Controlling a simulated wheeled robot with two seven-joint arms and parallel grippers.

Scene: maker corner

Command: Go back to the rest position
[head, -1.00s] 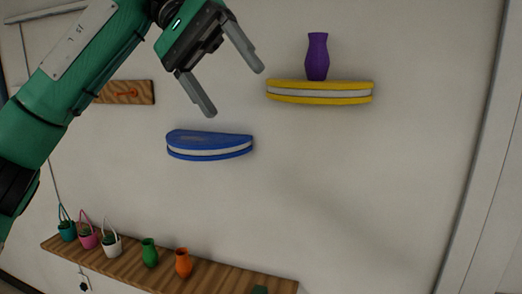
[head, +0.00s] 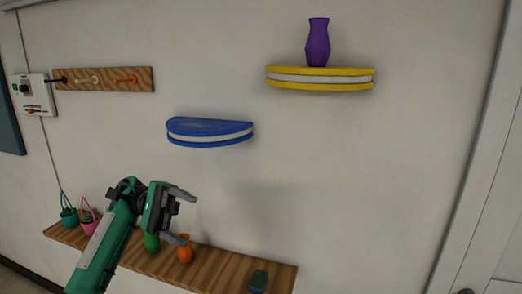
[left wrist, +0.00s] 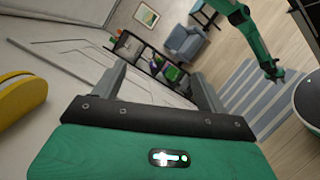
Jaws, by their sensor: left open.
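My left gripper (head: 191,219) is open and empty. In the head view it is in front of the lower wooden shelf, below the blue shelf. In the left wrist view its two fingers (left wrist: 160,85) stand apart with nothing between them. My right arm shows at the upper right of the left wrist view, with its gripper (left wrist: 273,74) pointing down. It is too small there to tell whether it is open.
A purple vase (head: 318,43) stands on the yellow shelf (head: 320,86). The blue shelf (head: 210,142) is empty. The wooden shelf (head: 220,264) holds pots, a green vase (head: 151,243) and an orange vase (head: 185,251). A hook rail (head: 105,86) hangs upper left.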

